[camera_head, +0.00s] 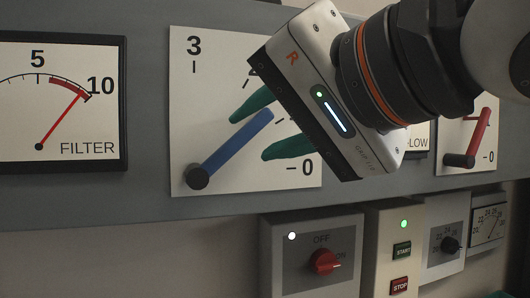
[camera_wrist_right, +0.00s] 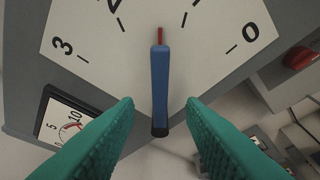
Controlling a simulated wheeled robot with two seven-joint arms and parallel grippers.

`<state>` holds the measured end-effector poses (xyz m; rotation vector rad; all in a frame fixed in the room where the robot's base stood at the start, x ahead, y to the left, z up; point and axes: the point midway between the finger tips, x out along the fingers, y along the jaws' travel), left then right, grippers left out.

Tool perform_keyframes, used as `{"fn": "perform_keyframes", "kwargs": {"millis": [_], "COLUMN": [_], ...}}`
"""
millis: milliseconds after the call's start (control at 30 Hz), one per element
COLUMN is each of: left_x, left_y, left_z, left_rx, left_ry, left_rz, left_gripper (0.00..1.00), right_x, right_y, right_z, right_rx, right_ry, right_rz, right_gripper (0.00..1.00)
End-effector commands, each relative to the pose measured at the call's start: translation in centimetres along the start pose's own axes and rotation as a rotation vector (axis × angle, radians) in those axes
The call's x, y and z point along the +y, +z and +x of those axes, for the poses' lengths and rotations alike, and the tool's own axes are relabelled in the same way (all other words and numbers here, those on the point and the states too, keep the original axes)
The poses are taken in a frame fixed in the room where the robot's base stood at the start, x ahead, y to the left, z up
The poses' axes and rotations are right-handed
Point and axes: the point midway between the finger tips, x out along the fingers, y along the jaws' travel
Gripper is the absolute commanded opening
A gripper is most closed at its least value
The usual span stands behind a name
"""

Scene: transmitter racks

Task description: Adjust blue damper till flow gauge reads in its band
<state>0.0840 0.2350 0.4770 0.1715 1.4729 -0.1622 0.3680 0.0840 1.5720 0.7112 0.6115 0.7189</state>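The blue damper lever (camera_head: 232,150) turns on a dark pivot at the lower left of a white scale plate (camera_head: 215,75) and slants up to the right. In the right wrist view the blue lever (camera_wrist_right: 160,85) points between the 2 and the 0, with a red piece beyond its tip. My right gripper (camera_head: 249,138) is open, its green fingers on either side of the lever. The wrist view shows gaps between the lever and both fingers (camera_wrist_right: 160,103). The flow gauge (camera_head: 418,142) is mostly hidden behind my right gripper; only part of its label shows, and its needle is hidden. My left gripper is out of view.
The FILTER gauge (camera_head: 20,125) is at the left, its needle near 10. A red lever (camera_head: 480,135) on another scale plate is at the right. Below are a red knob (camera_head: 325,262), a start/stop box (camera_head: 385,250) and a black dial (camera_head: 450,244).

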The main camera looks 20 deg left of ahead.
Motion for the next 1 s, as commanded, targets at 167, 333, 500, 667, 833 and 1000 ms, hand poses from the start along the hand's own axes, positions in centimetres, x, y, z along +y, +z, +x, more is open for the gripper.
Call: {"fn": "perform_keyframes", "kwargs": {"millis": [167, 333, 500, 667, 833, 1000], "left_x": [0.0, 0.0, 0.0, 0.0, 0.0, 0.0], "left_y": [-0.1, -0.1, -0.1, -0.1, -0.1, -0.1], "left_z": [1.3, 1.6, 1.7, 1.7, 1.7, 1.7], "left_rx": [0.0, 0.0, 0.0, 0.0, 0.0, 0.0], "left_ry": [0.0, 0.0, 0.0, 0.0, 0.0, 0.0], "left_rz": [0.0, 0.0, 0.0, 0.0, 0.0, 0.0], "left_gripper": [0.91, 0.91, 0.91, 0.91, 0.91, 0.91], "right_x": [-0.2, -0.1, 0.0, 0.0, 0.0, -0.3], "right_y": [-0.1, -0.1, 0.0, 0.0, 0.0, -0.5], "right_z": [-3.6, -5.5, -6.1, -6.1, -6.1, -5.6], "right_rx": [-0.003, -0.001, 0.001, 0.001, 0.001, 0.034], "right_ry": [0.0, -0.001, -0.001, -0.001, -0.001, 0.015], "right_rz": [-0.001, 0.0, 0.0, 0.0, 0.0, 0.026], "right_gripper": [0.36, 0.36, 0.36, 0.36, 0.36, 0.36]}}
